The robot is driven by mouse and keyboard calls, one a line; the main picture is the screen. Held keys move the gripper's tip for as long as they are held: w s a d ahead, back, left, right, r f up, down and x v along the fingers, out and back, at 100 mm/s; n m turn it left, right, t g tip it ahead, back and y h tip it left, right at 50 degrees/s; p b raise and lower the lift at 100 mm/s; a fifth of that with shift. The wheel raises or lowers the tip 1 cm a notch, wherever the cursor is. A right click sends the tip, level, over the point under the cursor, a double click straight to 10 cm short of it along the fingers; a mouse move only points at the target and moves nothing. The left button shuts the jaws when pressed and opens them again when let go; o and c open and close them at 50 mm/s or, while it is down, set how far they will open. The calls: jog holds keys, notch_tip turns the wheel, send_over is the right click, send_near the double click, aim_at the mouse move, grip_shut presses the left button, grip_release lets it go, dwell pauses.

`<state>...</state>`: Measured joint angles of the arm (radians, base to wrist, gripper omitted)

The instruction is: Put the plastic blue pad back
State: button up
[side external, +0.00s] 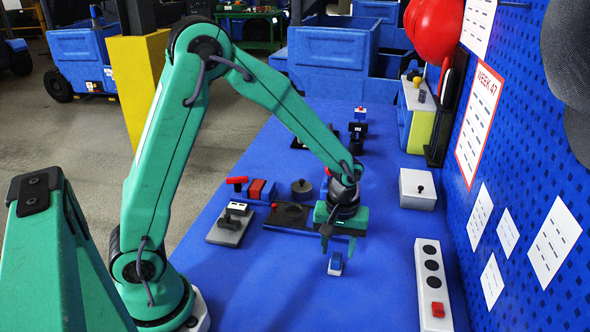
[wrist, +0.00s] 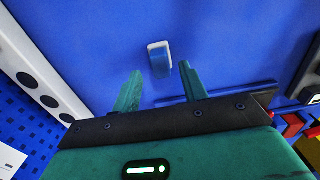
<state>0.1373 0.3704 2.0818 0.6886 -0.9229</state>
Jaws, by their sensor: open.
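The blue pad (side external: 336,264) is a small block with a blue top and some white showing. It lies on the blue tabletop, apart from the fixtures. In the wrist view the pad (wrist: 160,62) shows beyond my fingertips, roughly centred between them. My gripper (side external: 338,248) is open and empty, pointing down just above and behind the pad in the side view. In the wrist view my green fingers (wrist: 160,72) are spread apart and do not touch the pad. The place that the pad came from cannot be told.
A dark base (side external: 290,214) with a round recess lies left of my gripper. A grey plate (side external: 230,228) with a black block is further left. A white strip (side external: 432,285) with black discs and a white box (side external: 417,188) stand right. The front table is clear.

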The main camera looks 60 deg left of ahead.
aim_at(336, 256)
notch_tip(336, 256, up, 9)
jog(key=shift+f, duration=0.2)
dwell(0.7)
jog(key=s+a+r+m+t, duration=0.2)
jog(key=s+r+m, duration=0.2)
jog(key=s, duration=0.4)
jog(key=s+a+r+m+t, duration=0.3)
jog(key=s+r+m, duration=0.2)
jog(key=s+r, duration=0.2)
jog(key=shift+s+a+t, duration=0.15)
jog(key=shift+s+t, duration=0.15)
jog(key=shift+s, duration=0.25)
